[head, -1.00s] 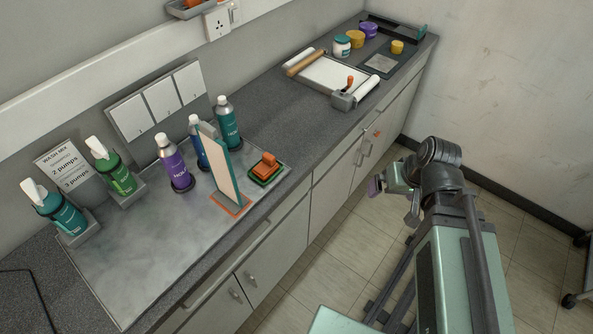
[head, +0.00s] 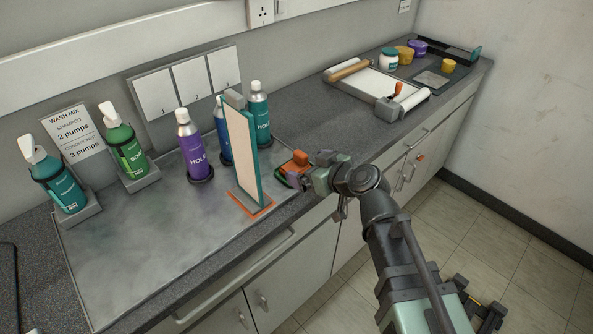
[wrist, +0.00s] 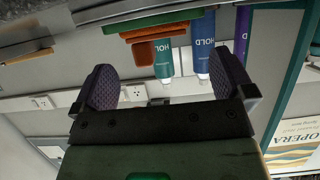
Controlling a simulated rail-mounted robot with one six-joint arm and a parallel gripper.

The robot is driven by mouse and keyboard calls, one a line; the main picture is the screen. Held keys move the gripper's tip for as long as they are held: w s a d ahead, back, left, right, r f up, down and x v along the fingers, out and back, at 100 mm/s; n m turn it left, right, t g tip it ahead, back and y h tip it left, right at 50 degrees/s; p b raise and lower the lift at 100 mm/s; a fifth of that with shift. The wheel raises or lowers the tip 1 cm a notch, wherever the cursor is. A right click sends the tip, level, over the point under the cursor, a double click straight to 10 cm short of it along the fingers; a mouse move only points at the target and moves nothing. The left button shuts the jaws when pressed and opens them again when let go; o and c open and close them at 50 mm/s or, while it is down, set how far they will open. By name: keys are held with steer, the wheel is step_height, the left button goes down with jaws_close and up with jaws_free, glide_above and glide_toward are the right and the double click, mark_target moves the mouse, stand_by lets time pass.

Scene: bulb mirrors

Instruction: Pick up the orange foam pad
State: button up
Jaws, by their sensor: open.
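The orange foam pad (head: 296,160) lies on the counter to the right of the upright white panel, partly hidden behind my gripper. In the wrist view, which is upside down, the orange pad (wrist: 168,31) shows near the top edge with a green layer (wrist: 185,18) against it. My gripper (head: 286,178) is at the counter's front edge, just in front of the pad. In the wrist view its two purple-padded fingers (wrist: 167,85) stand wide apart with nothing between them. The pad is outside the fingers; I cannot tell the exact gap.
The upright panel (head: 242,150) stands close left of my gripper on an orange base. Behind it are a teal bottle (head: 259,115) and a purple bottle (head: 192,145). A roller tray (head: 375,85) lies further right. Counter between pad and tray is clear.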

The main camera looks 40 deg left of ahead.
mark_target(290, 161)
steer(key=b+x, duration=0.2)
steer(key=x, duration=0.4)
steer(key=shift+w+d, duration=0.1)
steer(key=shift+d, duration=0.1)
steer(key=c, duration=0.9)
